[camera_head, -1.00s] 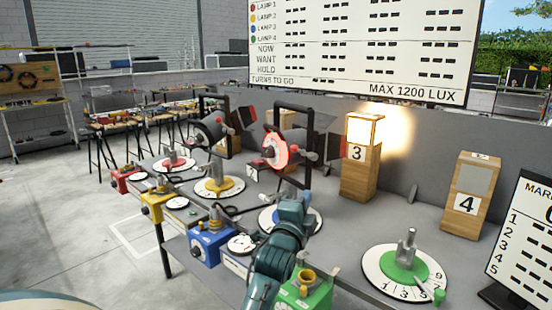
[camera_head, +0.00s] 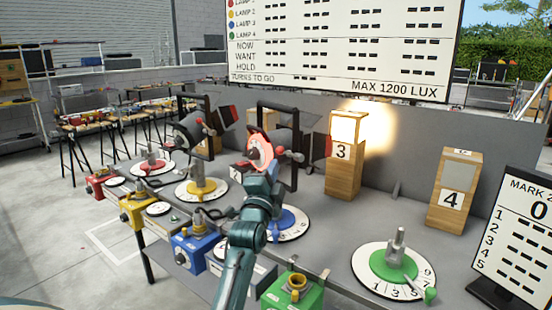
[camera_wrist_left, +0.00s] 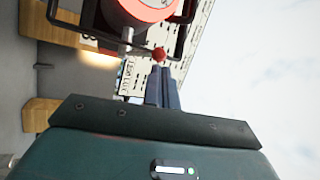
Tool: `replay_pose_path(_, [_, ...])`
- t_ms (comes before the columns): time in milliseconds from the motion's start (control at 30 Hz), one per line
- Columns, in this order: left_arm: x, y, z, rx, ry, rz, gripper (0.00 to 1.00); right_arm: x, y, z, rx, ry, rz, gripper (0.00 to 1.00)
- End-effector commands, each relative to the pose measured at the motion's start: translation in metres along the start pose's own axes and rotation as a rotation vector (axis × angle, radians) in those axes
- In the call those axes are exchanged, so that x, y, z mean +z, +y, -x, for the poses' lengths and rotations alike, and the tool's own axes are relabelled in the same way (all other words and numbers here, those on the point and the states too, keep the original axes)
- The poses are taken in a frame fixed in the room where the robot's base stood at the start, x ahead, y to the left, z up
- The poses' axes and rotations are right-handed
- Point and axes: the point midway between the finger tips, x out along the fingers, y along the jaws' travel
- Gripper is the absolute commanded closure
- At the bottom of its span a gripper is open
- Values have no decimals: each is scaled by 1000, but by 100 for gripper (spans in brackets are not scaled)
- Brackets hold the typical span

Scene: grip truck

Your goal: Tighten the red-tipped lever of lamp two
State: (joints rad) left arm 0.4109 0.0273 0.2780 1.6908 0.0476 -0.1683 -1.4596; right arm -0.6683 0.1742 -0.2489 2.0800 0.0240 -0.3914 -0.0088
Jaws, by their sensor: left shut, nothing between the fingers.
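A dark lamp head with a glowing red front (camera_head: 259,151) hangs in a black yoke near the blue dial (camera_head: 284,222). A small red lever tip (camera_head: 278,151) sits at its side and shows as a red ball (camera_wrist_left: 159,54) in the left wrist view. My left gripper (camera_wrist_left: 162,72) is shut and empty, its dark fingertips just below the ball; I cannot tell whether they touch. In the head view the gripper (camera_head: 271,168) is just under the lamp, its arm hiding part of the stand. No number shows on this lamp. My right gripper is out of view.
Another lamp head (camera_head: 188,131) stands to the left. The lit box 3 (camera_head: 342,175) and box 4 (camera_head: 453,195) stand at the back right. The green dial (camera_head: 366,284) and green block (camera_head: 277,293) are nearer. Bare grey tabletop lies between the blue and green dials.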

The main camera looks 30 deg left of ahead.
Motion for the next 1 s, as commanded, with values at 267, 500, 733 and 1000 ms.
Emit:
replay_pose_path(267, [0,0,-31,1,0,-1,100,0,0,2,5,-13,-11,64])
replay_pose_path(500, [0,1,-35,1,0,0,100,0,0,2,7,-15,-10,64])
replay_pose_path(733, [-1,-3,-36,1,0,-2,100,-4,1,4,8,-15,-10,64])
replay_pose_path(1000, [-8,-16,-46,1,1,-2,100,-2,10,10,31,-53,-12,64])
